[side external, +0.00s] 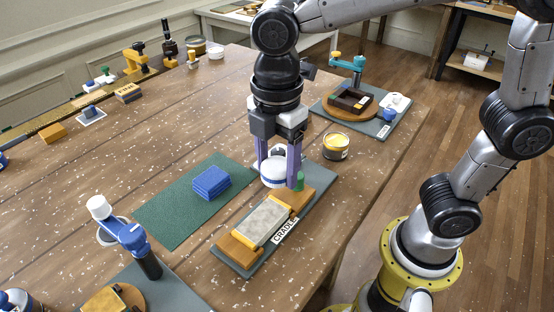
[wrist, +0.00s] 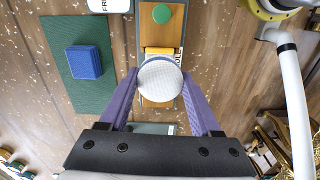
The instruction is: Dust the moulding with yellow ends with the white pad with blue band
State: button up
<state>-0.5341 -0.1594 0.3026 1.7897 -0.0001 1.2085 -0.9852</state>
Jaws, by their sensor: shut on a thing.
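My gripper (side external: 278,178) has its two purple fingers shut on the white pad with blue band (side external: 272,168). In the wrist view the pad (wrist: 160,82) is a round pale disc between the fingertips. The moulding with yellow ends (side external: 262,221) is a grey bar lying on a wooden cradle (side external: 236,250). The pad is over the far end of the cradle, beyond the moulding in the side view, and appears apart from it. In the wrist view the pad hides much of the moulding; one yellow end (wrist: 160,50) shows.
A green knob (side external: 299,181) stands on the cradle close to the right finger. A blue block (side external: 211,182) lies on a green mat (side external: 170,220) to the left. An open yellow tin (side external: 336,146) stands to the right. A blue-and-white fixture (side external: 127,232) stands at front left.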

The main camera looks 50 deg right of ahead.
aim_at(246, 236)
jog(key=shift+f, duration=3.1)
jog(key=shift+a+f, duration=0.4)
jog(key=shift+a, duration=0.1)
jog(key=shift+c, duration=1.3)
jog(key=shift+a, duration=3.75)
jog(key=shift+d, duration=4.3)
jog(key=shift+a, duration=4.25)
jog(key=shift+w+d, duration=0.1)
jog(key=shift+d, duration=3.55)
jog(key=shift+d+f, duration=0.1)
jog(key=shift+d, duration=0.4)
jog(key=shift+a, duration=4.25)
notch_tip(246, 236, up, 8)
jog(key=shift+d, duration=0.1)
